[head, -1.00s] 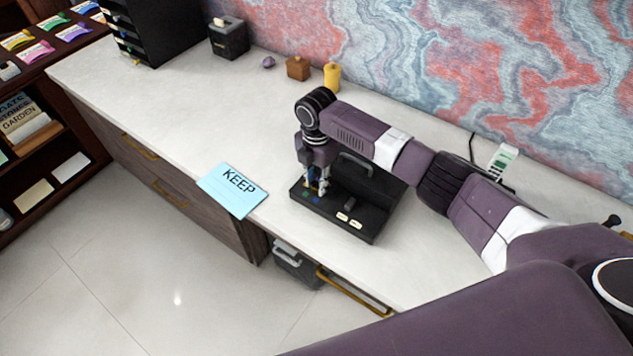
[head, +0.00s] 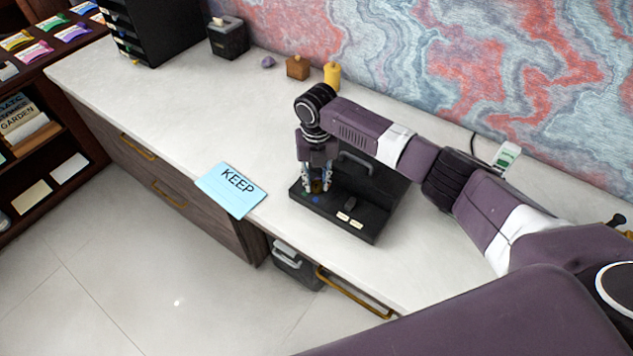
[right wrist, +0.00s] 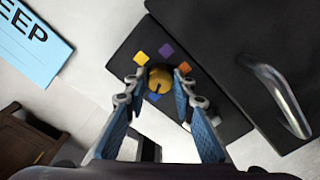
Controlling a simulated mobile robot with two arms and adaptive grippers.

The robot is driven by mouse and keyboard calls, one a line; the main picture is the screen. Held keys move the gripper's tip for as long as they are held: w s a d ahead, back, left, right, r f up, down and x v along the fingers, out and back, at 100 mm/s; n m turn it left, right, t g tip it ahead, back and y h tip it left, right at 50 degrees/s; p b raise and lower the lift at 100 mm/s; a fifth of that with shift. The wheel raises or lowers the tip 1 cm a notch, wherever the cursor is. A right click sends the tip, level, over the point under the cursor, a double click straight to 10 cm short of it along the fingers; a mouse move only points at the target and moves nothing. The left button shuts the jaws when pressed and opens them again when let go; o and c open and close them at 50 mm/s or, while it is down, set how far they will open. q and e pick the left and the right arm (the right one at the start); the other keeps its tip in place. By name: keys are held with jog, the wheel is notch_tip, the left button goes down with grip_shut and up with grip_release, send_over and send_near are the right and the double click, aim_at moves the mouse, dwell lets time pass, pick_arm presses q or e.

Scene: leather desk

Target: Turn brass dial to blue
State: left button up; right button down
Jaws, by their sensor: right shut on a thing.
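A dark line on the dial's face points down-left, toward the blue mark. My right gripper (right wrist: 158,83) points down and is shut on the dial, one finger on each side. In the head view, the right gripper (head: 317,186) partly hides the dial. My left gripper is not in view.
A black hinged-looking case part with a metal handle (right wrist: 280,98) stands beside the dial. A dark knob (head: 350,204) and pale labels (head: 343,216) are on the panel. A blue KEEP card (head: 231,190) lies at the desk edge. The white desktop (head: 170,105) to the left is clear.

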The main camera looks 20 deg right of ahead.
aim_at(317, 184)
jog(key=shift+w+r+n, duration=0.15)
jog(key=shift+w+n, duration=0.05)
jog(key=shift+n, duration=0.4)
jog(key=c, duration=1.9)
grip_release()
jog(key=shift+o, duration=1.4)
jog(key=shift+s, duration=0.1)
notch_tip(317, 184, up, 12)
